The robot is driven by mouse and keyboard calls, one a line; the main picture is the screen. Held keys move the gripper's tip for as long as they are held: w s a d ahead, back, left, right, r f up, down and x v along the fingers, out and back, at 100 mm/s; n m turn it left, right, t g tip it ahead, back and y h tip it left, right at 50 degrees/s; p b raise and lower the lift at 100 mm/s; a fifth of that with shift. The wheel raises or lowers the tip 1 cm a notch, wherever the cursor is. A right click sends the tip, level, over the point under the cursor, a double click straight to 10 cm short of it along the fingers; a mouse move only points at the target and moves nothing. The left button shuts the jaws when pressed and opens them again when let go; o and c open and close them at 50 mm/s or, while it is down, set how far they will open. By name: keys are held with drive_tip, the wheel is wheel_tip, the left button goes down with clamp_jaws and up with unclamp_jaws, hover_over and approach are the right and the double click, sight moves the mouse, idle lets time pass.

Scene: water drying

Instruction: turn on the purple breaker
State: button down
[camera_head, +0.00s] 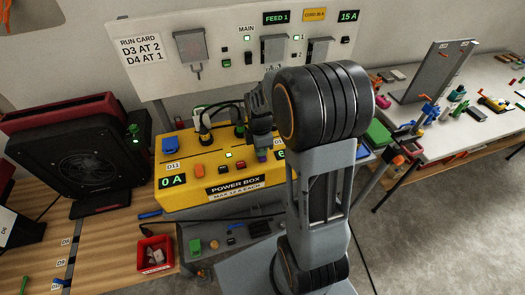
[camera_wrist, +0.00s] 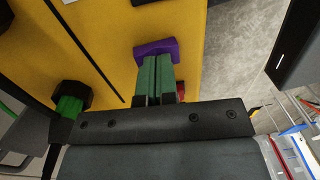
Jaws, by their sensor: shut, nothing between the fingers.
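The purple breaker (camera_head: 262,156) is on the front of the yellow power box (camera_head: 190,196), toward its right end, partly hidden by my arm. In the wrist view the purple breaker (camera_wrist: 155,47) shows as a block on the yellow face, just beyond my fingertips. My gripper (camera_head: 261,140) is shut and empty, close against the purple breaker. In the wrist view its green fingers (camera_wrist: 157,75) are together and appear to meet the breaker's edge; I cannot tell whether they touch. The breaker's on or off position is not clear.
An orange switch (camera_head: 198,169) and a red one (camera_head: 240,166) sit left of the purple breaker. A display (camera_head: 172,181) reads 0 A. Plugs (camera_head: 204,130) and cables stand on the box top. A black fan unit (camera_head: 88,160) is at left. A red bin (camera_head: 155,254) stands in front.

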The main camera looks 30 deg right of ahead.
sight(262, 158)
drive_tip(key=shift+r, duration=0.1)
wheel_tip(262, 158, up, 14)
drive_tip(key=s+p, duration=0.1)
drive_tip(key=p, duration=0.1)
drive_tip(key=shift+s, duration=0.3)
idle(0.4)
idle(0.4)
drive_tip(key=s+a+r+m+t, duration=0.1)
drive_tip(key=s+a+m+t, duration=0.4)
drive_tip(key=s+m, duration=0.5)
drive_tip(key=a+m, duration=0.1)
drive_tip(key=m, duration=0.5)
drive_tip(key=shift+r, duration=0.15)
drive_tip(key=shift+a, duration=0.2)
idle(1.4)
